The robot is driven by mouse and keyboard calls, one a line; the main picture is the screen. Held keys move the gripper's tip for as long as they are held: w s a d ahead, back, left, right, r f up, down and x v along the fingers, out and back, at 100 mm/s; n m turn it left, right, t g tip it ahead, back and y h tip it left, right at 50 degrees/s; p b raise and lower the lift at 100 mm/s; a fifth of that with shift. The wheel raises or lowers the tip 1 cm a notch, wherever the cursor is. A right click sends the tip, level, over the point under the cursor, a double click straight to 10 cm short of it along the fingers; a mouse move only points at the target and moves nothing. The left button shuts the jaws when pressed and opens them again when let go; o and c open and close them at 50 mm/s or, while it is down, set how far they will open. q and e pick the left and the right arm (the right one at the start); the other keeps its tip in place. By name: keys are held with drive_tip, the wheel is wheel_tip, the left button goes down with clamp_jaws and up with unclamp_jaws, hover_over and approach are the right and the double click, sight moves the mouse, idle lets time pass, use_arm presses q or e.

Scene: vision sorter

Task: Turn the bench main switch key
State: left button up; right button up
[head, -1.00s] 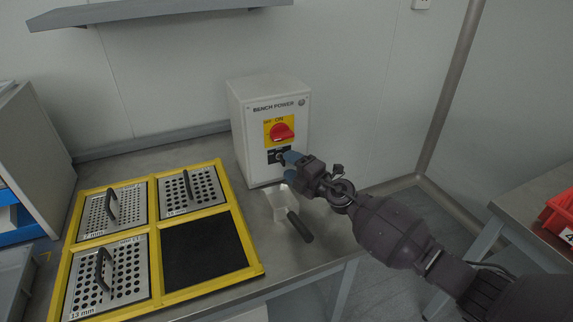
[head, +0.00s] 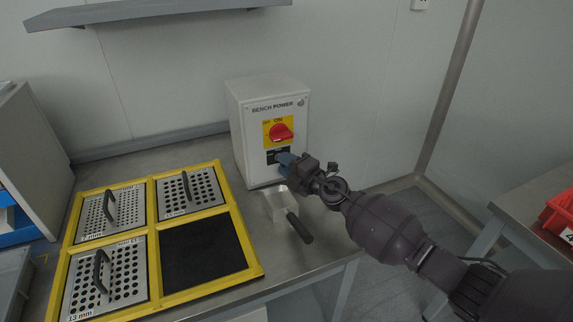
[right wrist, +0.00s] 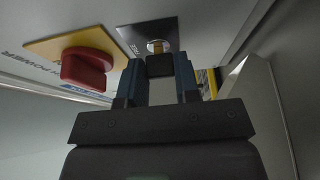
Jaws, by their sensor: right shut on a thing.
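The white bench power box (head: 240,140) stands at the back of the bench, with a red rotary knob (head: 281,132) on a yellow plate. Below the knob is a dark key switch plate (head: 271,156), partly hidden by my right gripper (head: 284,161). In the right wrist view the key (right wrist: 160,66) shows a black head, and its metal part meets the round lock (right wrist: 158,46). My right gripper's blue fingers (right wrist: 160,80) are shut on the key's head. The red knob (right wrist: 86,68) is beside them. My left gripper is not in view.
A yellow frame (head: 207,205) with several perforated plates and a black pad lies on the bench's left. A metal scoop (head: 281,206) with a dark handle lies under my right arm. A red bin (head: 559,212) sits on the right table. A shelf (head: 150,12) hangs above.

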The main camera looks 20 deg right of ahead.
drive_tip(key=r+n+p, duration=0.1)
drive_tip(key=n+p, duration=0.1)
drive_tip(key=p, duration=0.2)
drive_tip(key=shift+r+n+g, duration=0.3)
drive_tip(key=shift+r+g, duration=0.05)
drive_tip(key=shift+g, duration=0.05)
use_arm(q)
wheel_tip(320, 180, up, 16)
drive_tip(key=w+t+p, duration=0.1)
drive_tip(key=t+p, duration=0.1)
drive_tip(key=p, duration=1.1)
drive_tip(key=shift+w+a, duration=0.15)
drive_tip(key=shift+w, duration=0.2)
use_arm(e)
drive_tip(key=shift+a+f+n+g+h, duration=0.15)
drive_tip(key=shift+n+g+h, duration=0.2)
drive_tip(key=shift+n+h, duration=1.15)
drive_tip(key=shift+f+n+g+h, duration=0.25)
drive_tip(key=shift+n+h, duration=0.6)
drive_tip(key=shift+n, duration=1.25)
drive_tip(key=shift+a+f+n+g+h, duration=0.1)
drive_tip(key=shift+n+g+h, duration=0.3)
drive_tip(key=shift+n+h, duration=1.1)
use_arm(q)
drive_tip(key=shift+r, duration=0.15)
use_arm(e)
drive_tip(key=shift+n+y, duration=0.35)
drive_tip(key=shift+n, duration=0.05)
